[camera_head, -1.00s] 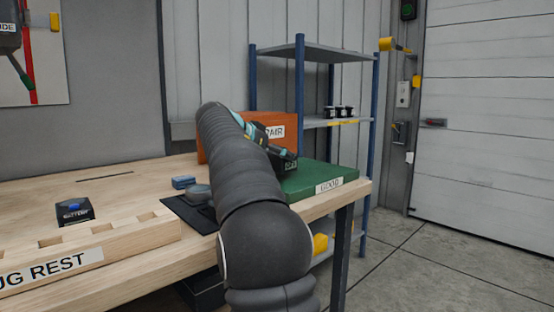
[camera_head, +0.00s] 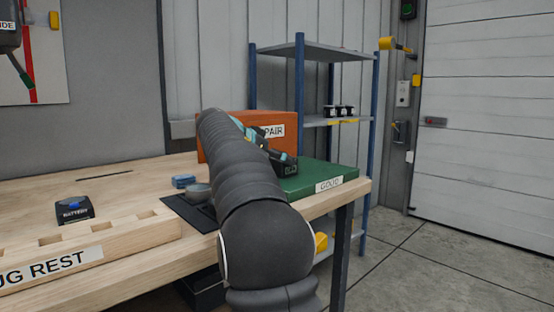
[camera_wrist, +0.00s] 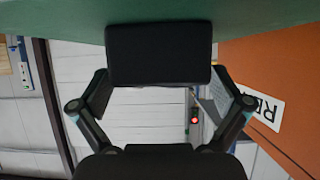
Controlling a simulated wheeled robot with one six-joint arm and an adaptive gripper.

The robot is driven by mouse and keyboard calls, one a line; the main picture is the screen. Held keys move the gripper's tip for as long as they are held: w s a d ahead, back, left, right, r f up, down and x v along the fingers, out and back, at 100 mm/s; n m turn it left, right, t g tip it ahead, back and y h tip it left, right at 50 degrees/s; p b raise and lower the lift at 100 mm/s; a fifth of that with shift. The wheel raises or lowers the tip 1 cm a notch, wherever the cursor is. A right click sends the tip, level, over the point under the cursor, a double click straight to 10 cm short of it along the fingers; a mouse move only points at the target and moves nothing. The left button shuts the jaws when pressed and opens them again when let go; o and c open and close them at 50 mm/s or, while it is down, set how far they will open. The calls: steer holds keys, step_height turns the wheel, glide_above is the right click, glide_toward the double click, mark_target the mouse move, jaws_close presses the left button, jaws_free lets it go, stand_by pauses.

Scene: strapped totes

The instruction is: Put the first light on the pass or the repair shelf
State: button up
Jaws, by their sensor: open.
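A black block (camera_wrist: 158,55) rests on the green GOOD board (camera_head: 325,180) at the right end of the bench. It also shows in the head view (camera_head: 288,167), partly hidden by my gripper; I cannot tell whether it is the light. My gripper (camera_wrist: 160,95) is open, its fingers to either side of the block's near end in the wrist view, with a gap visible between them. In the head view my gripper (camera_head: 275,148) is low over the board, mostly behind my arm. The orange REPAIR box (camera_head: 277,125) stands behind the board; it fills the right of the wrist view (camera_wrist: 285,75).
A battery block (camera_head: 74,211) sits near the JUG REST rail (camera_head: 120,243), whose label's first letters are cut off. A small blue item (camera_head: 183,181) and a grey round item (camera_head: 197,193) lie beside my arm. A blue-post shelf (camera_head: 318,53) holds small black items.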

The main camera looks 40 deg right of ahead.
steer(key=shift+r, duration=0.25)
steer(key=v, duration=1.1)
steer(key=shift+a, duration=0.45)
